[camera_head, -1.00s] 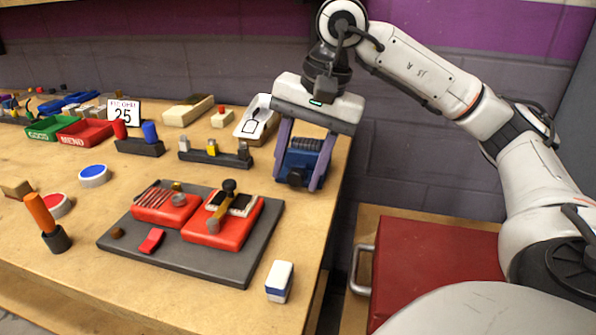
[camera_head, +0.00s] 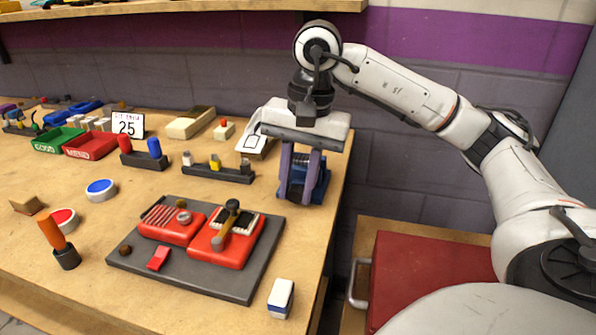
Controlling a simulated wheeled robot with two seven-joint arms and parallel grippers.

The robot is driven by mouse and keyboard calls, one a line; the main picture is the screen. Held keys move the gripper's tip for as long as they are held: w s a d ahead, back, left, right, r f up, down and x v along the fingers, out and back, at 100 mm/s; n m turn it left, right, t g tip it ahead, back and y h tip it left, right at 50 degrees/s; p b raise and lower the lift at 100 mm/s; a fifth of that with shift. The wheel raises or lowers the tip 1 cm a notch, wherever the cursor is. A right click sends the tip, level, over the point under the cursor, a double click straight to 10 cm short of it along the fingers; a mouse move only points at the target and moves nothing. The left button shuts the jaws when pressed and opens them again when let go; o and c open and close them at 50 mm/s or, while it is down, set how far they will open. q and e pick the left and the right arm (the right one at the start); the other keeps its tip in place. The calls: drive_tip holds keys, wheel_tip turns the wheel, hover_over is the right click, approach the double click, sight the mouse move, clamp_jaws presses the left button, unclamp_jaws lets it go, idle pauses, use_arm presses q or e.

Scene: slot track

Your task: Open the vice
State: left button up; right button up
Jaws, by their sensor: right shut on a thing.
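The blue vice (camera_head: 322,183) stands at the right edge of the bench, below my right gripper. My right gripper (camera_head: 297,187) points down with its two purple-grey fingers on the front part of the vice, shut on it. The fingers and the gripper body hide much of the vice, so its jaw gap and the exact part gripped cannot be made out. My left gripper is out of view.
A dark board (camera_head: 190,277) with red fixtures lies in front of the vice. A blue-and-white block (camera_head: 281,298) sits near the front right edge. A dark rack (camera_head: 217,171) is left of the vice, and a white tray (camera_head: 252,143) is behind. A red cabinet (camera_head: 430,275) stands beyond the edge.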

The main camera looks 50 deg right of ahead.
drive_tip(key=shift+w+a+r+g+p, duration=0.1)
drive_tip(key=shift+r+g+p, duration=0.2)
drive_tip(key=shift+r+p, duration=0.4)
drive_tip(key=g+h+p, duration=0.1)
drive_tip(key=p, duration=0.3)
drive_tip(key=g+p, duration=0.2)
drive_tip(key=p, duration=0.2)
drive_tip(key=shift+w+a+f+h, duration=0.2)
drive_tip(key=shift+w+h, duration=0.1)
drive_tip(key=shift+h, duration=0.1)
drive_tip(key=g+p, duration=0.1)
drive_tip(key=p, duration=0.2)
drive_tip(key=shift+w+f+h, duration=0.1)
drive_tip(key=shift+f+h, duration=0.2)
drive_tip(key=shift+f+p, duration=0.15)
drive_tip(key=shift+p, duration=0.3)
drive_tip(key=shift+f+g, duration=0.1)
drive_tip(key=shift+g, duration=0.2)
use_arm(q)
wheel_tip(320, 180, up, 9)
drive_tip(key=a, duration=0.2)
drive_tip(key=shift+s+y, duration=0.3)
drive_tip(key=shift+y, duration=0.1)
use_arm(e)
drive_tip(key=o, duration=1.1)
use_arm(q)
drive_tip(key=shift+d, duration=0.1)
